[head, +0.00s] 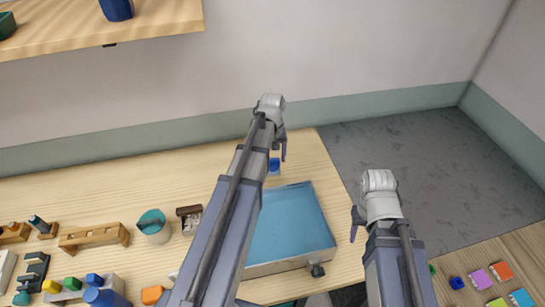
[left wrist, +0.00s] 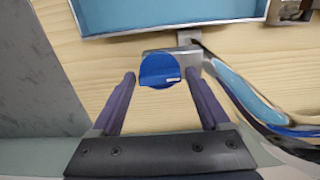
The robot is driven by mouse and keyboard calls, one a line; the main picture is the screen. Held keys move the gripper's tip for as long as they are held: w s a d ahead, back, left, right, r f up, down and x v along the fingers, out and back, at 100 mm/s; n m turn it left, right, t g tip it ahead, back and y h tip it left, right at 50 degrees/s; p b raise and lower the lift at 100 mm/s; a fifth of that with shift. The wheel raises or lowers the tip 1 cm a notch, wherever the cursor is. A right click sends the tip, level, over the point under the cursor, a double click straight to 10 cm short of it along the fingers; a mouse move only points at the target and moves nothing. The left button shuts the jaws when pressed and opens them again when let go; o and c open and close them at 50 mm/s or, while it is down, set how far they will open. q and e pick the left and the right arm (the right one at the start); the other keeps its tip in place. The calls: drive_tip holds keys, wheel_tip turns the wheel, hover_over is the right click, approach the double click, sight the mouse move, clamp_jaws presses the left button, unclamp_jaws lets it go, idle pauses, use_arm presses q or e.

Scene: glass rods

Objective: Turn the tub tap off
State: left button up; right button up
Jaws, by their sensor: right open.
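The tub (head: 275,266) is a shallow pale tray holding blue water, on the wooden table. It also shows at the top of the left wrist view (left wrist: 180,31). The tap has a round blue knob (left wrist: 160,72) with a small white mark at its right, on a grey metal fitting (left wrist: 188,38) beside the tub. In the head view the knob (head: 274,164) is at the tub's far edge. My left gripper (left wrist: 161,76) is open, its fingers either side of the knob with small gaps. My right gripper (head: 355,222) is open and empty, right of the tub.
A teal-topped cup (head: 154,228), a small box (head: 189,217) and a wooden rack (head: 94,237) stand left of the tub. Coloured tiles (head: 482,278) lie at the lower right. A shelf (head: 150,22) hangs at upper left. Bare floor lies right of the table.

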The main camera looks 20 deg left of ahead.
sight(273, 159)
use_arm(q)
drive_tip(key=shift+o, duration=1.1)
wheel_tip(273, 159, up, 8)
drive_tip(key=p, duration=0.8)
drive_tip(key=shift+f, duration=0.1)
